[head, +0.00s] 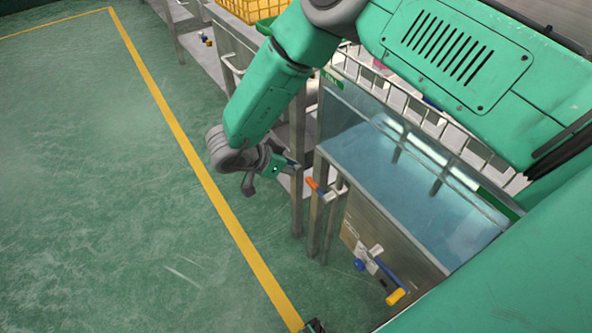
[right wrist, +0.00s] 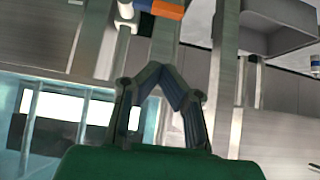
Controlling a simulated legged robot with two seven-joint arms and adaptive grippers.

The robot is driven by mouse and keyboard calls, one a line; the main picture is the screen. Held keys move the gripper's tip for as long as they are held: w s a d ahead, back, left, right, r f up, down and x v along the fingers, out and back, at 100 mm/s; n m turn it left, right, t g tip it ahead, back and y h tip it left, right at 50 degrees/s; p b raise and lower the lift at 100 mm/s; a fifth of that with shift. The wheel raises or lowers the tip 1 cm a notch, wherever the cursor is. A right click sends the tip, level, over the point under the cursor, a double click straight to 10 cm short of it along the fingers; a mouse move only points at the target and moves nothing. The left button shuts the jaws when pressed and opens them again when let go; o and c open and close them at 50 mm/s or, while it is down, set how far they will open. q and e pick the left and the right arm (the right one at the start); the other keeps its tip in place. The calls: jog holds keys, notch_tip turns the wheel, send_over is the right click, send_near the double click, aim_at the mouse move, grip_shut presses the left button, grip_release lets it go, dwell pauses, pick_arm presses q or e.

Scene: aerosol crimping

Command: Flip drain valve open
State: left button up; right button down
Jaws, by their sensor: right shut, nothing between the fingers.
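A valve with an orange lever (head: 313,184) sits on piping at the near left corner of the water tank (head: 350,140). Its orange lever also shows at the top edge of the right wrist view (right wrist: 167,9), beyond my fingertips. My right gripper (head: 290,166) is shut and empty, just left of that lever in the head view, with a small gap seeming to lie between them. Its two dark fingers meet at the tips in the right wrist view (right wrist: 163,72). A lower valve has a yellow handle (head: 396,296) and blue parts. Which one is the drain valve is not marked. My left gripper is not seen.
Metal posts (head: 297,200) stand close beside and below my right gripper. A wire rack (head: 440,120) runs along the tank's far side. A yellow crate (head: 250,9) is at the top. The green floor left of the yellow line (head: 205,180) is clear.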

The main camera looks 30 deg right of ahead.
jog(key=b, duration=0.2)
send_over(315, 182)
jog(key=a, duration=0.3)
jog(key=f, duration=0.5)
jog(key=shift+d+f, duration=0.25)
jog(key=f, duration=0.3)
jog(key=shift+d+f+b, duration=0.25)
jog(key=shift+d+b, duration=0.05)
jog(key=shift+f, duration=0.4)
